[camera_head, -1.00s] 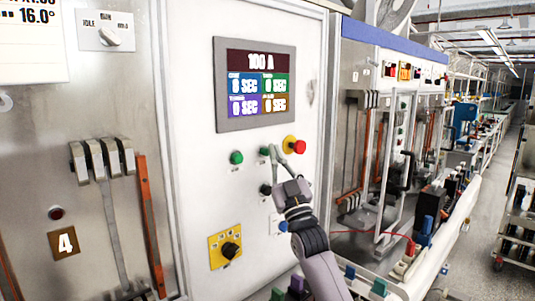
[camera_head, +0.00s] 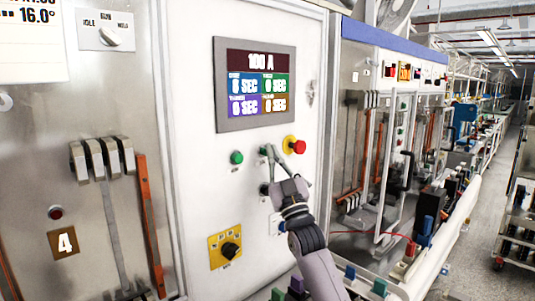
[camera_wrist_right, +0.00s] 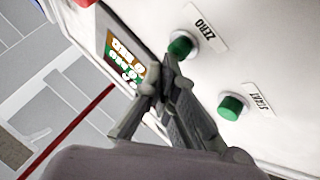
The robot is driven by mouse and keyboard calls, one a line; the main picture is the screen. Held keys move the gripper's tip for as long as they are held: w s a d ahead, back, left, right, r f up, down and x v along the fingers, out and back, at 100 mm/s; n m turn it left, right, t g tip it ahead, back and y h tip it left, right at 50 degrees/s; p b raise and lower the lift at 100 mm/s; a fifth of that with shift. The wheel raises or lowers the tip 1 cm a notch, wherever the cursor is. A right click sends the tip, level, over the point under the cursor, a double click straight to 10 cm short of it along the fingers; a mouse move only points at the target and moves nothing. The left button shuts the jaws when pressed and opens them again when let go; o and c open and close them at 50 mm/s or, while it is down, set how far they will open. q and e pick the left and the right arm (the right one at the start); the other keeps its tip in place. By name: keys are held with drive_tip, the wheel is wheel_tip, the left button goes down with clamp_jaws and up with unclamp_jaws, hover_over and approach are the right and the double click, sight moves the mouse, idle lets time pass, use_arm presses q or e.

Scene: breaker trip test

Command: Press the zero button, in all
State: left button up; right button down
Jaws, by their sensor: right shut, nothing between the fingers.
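The zero button is a green cap on the white panel; it shows next to the ZERO label in the right wrist view (camera_wrist_right: 180,46). My right gripper (camera_wrist_right: 172,62) is shut and empty, its fingertips right at this button and covering a little of its lower edge. I cannot tell whether they touch it. In the head view my right gripper (camera_head: 269,150) reaches up to the panel and mostly hides the zero button. The green start button (camera_head: 237,157) is to its left, and it also shows in the wrist view (camera_wrist_right: 231,107). My left gripper is not in view.
A red mushroom button (camera_head: 298,147) sits just right of my fingertips. A black button (camera_head: 264,190) is below. The display (camera_head: 257,84) above reads 100 A and several 0 SEC fields. A yellow plate with a knob (camera_head: 228,249) is lower down.

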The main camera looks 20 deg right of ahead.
drive_tip(key=shift+w+a, duration=0.1)
drive_tip(key=shift+w, duration=0.15)
idle(0.5)
drive_tip(key=shift+s+d, duration=0.3)
drive_tip(key=shift+s, duration=0.55)
drive_tip(key=s, duration=0.1)
drive_tip(key=s+d, duration=0.1)
drive_tip(key=s, duration=0.1)
drive_tip(key=s+p, duration=0.1)
drive_tip(key=shift+s+d, duration=0.35)
drive_tip(key=shift+s, duration=0.05)
drive_tip(key=shift+f, duration=0.1)
idle(0.4)
